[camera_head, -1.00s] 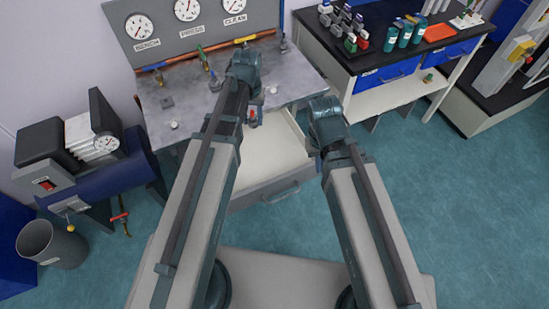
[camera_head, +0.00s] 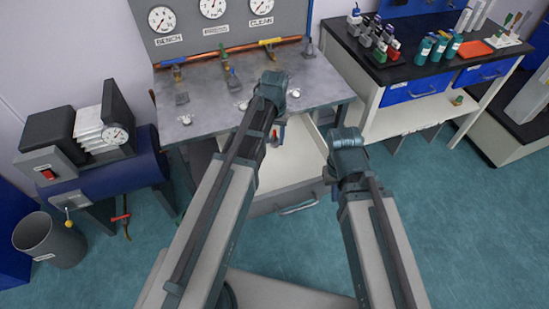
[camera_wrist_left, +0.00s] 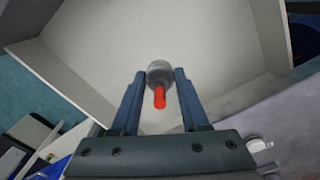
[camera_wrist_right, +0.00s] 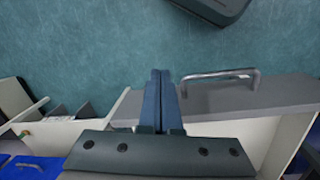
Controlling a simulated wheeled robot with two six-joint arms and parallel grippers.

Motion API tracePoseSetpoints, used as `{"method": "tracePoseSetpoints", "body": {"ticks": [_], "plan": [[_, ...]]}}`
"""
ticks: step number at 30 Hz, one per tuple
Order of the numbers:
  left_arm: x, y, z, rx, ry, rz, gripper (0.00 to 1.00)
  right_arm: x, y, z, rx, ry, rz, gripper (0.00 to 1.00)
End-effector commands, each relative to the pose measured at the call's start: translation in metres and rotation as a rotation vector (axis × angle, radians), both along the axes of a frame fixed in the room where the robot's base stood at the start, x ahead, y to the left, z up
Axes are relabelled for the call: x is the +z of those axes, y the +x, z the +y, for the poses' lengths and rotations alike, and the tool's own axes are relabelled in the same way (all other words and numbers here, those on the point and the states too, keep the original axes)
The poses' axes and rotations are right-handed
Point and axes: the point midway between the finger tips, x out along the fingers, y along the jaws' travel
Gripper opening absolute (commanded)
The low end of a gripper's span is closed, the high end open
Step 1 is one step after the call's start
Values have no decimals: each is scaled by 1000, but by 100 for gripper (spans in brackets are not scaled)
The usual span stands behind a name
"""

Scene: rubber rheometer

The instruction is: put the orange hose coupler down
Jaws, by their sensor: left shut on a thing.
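My left gripper (camera_wrist_left: 160,82) is shut on the orange hose coupler (camera_wrist_left: 160,97), a small piece with a rounded grey end and an orange-red stem. It hangs over the pale inside of the open drawer (camera_wrist_left: 215,45); its height above the drawer floor is hard to tell. In the head view, my left arm covers most of this gripper, and a small red spot shows beside it. The drawer also shows in the head view (camera_head: 290,165), pulled out under the grey bench. My right gripper (camera_wrist_right: 160,75) has its fingers together with nothing seen between them, near the drawer's front handle.
The grey bench top (camera_head: 215,100) carries several small fittings below a gauge panel (camera_head: 215,20). A black-topped bench (camera_head: 425,65) with bottles stands to the right. A blue compressor (camera_head: 110,175) and a grey bin (camera_head: 50,240) stand at the left.

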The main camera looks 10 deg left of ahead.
Motion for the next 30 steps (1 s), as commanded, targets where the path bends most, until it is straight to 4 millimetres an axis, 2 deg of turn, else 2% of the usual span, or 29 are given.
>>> {"method": "tracePoseSetpoints", "body": {"ticks": [1, 6, 16, 25, 30], "plan": [[-16, 0, 0, 0, 0, 0, 0, -16, 0, 0, 0, 0, 0, 0], [-41, 0, 0, 0, 0, 0, 0, -41, 0, 0, 0, 0, 0, 0], [-49, 0, 0, 0, 0, 0, 0, -49, 0, 0, 1, 0, 0, 0], [-82, 0, 0, 0, 0, 0, 0, -83, 0, 0, 1, 0, 0, 0], [-81, 0, 0, 0, 0, 0, 0, -81, 0, 0, 1, 0, 0, 0]]}}
